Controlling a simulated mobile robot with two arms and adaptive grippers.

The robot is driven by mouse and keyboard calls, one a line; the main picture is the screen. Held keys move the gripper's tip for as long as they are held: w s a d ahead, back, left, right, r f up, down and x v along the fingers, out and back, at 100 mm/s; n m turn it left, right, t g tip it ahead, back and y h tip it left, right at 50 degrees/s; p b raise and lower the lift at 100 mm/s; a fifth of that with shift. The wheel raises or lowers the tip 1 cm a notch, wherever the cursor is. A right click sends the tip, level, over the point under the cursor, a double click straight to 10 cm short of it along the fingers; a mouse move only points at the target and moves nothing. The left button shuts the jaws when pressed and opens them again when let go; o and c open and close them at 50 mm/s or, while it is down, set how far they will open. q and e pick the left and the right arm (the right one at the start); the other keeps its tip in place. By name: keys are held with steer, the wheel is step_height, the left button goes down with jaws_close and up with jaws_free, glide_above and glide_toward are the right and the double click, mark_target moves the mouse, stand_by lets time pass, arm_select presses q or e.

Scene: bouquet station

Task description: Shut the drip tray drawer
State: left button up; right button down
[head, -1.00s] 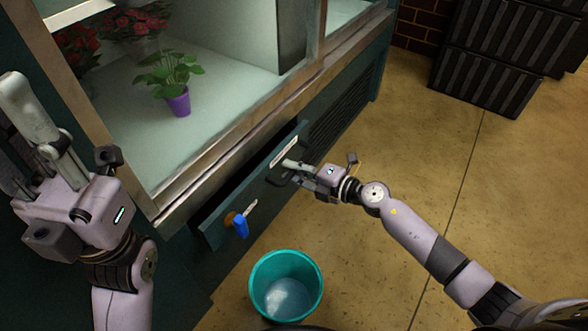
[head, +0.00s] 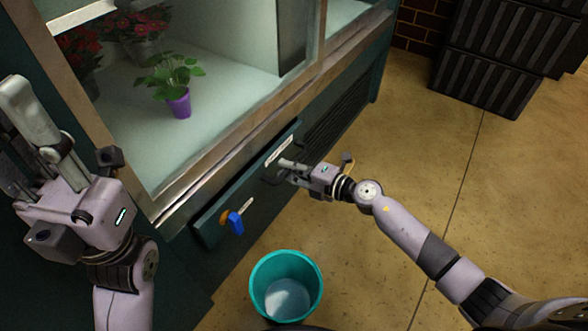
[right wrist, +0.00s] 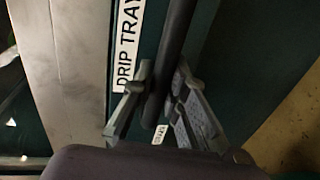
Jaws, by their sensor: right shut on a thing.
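The drip tray drawer (head: 258,200) is the dark green front low on the display cabinet. It looks nearly flush, though I cannot tell whether a thin gap is left. Its white label (head: 279,151) reads "DRIP TRAY" in the right wrist view (right wrist: 127,45). My right gripper (head: 284,172) is at the drawer's front and shut on its dark bar handle (right wrist: 172,50), which runs between the fingers in the right wrist view. My left gripper (head: 38,135) is raised at the left, away from the drawer; its fingertips are hard to make out.
A blue tag with a key (head: 236,222) is on the drawer's left part. A teal bucket (head: 286,287) stands on the floor below. A purple potted plant (head: 179,103) and red flowers are inside the cabinet. Dark crates (head: 490,75) stand at the back right; the floor between is clear.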

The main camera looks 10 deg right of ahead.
steer(key=x, duration=0.2)
steer(key=shift+w+a+r, duration=0.25)
steer(key=shift+w, duration=0.05)
steer(key=c, duration=1.6)
jaws_free()
steer(key=shift+w+a, duration=0.1)
steer(key=shift+a, duration=0.05)
steer(key=shift+o, duration=0.2)
steer(key=v, duration=1.2)
steer(key=shift+f, duration=0.1)
